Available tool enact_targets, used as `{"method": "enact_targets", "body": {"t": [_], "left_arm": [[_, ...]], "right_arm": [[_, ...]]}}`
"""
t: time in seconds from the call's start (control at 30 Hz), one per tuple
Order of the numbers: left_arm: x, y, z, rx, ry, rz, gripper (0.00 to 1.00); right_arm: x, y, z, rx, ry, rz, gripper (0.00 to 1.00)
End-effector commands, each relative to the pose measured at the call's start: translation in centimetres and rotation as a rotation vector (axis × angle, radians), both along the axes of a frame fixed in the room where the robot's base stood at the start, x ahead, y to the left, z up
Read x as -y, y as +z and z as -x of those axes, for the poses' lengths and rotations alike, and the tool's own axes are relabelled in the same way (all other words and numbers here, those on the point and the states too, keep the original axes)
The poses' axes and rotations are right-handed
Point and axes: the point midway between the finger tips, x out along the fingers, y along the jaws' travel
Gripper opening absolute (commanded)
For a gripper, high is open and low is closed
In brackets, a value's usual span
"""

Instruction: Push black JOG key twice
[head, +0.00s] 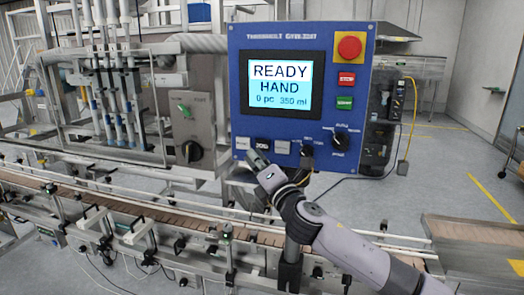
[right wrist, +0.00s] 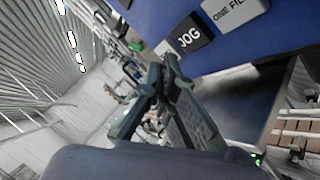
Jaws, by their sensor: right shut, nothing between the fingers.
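The black JOG key (head: 262,143) is in the bottom row of keys on the blue control panel (head: 240,90). In the right wrist view the JOG key (right wrist: 188,39) shows its white lettering, at the top right of centre. My right gripper (head: 255,158) is shut and empty, with its tips just below the JOG key in the head view. In the right wrist view the fingertips (right wrist: 172,68) point toward the key's lower edge; whether they touch the panel I cannot tell. My left gripper is not in view.
A grey ONE FILL key (head: 282,147) sits right of JOG, and a pale key (head: 242,143) sits left. Black knobs (head: 341,139) and a red emergency stop (head: 349,47) share the panel. The screen (head: 281,85) reads READY, HAND, 0 pc, 350 ml. A conveyor (head: 130,198) runs below.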

Motion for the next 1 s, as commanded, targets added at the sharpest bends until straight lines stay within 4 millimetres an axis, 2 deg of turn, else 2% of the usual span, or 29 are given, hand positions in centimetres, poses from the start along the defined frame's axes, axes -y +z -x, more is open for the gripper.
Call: {"method": "enact_targets", "body": {"t": [0.23,1.0], "left_arm": [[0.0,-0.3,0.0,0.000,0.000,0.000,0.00],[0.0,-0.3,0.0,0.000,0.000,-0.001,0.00]], "right_arm": [[0.4,0.1,-1.4,0.000,0.001,-0.002,0.00],[0.5,0.1,-1.5,0.000,0.001,-0.001,0.00]]}}
